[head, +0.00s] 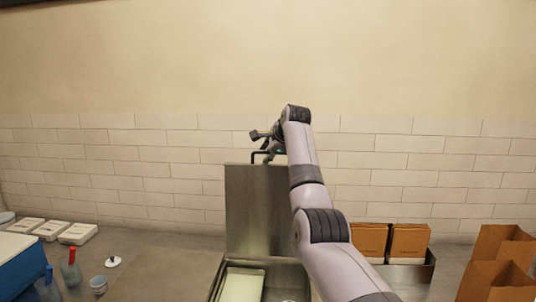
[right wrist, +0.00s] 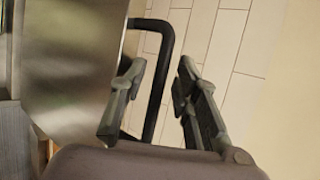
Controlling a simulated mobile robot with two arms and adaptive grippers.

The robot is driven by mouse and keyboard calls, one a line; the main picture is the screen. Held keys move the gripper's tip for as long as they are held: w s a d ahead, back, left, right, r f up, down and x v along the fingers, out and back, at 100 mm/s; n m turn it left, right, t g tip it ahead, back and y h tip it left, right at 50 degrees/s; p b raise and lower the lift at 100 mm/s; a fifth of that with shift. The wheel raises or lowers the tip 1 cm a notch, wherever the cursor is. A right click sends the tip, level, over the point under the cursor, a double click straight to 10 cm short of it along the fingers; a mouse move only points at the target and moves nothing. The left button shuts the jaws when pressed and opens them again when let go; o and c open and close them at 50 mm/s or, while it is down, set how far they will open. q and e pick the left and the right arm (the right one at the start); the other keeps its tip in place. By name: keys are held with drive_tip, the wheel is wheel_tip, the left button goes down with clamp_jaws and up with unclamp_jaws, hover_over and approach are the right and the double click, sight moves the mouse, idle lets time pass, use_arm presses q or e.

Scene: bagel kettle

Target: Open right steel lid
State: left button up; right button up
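The steel lid (head: 253,208) stands upright at the back of the steel unit, and its brushed face also shows in the right wrist view (right wrist: 70,60). Its black bar handle (head: 257,155) sticks out at the lid's top edge. My right gripper (head: 266,146) is up at the handle. In the right wrist view the fingers of my right gripper (right wrist: 160,72) are apart, with the black handle (right wrist: 158,85) between them and a gap beside the right finger. Whether the left finger touches the handle I cannot tell. My left gripper is not in view.
Below the lid is an open steel bin (head: 240,284) with a pale inside, partly hidden by my right arm. Brown boxes (head: 408,241) and paper bags (head: 500,262) stand on the right. White boxes (head: 78,233), bottles and a blue container (head: 20,270) stand on the left. A tiled wall is behind.

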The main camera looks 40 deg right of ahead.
drive_tip(key=v, duration=1.2)
idle(0.5)
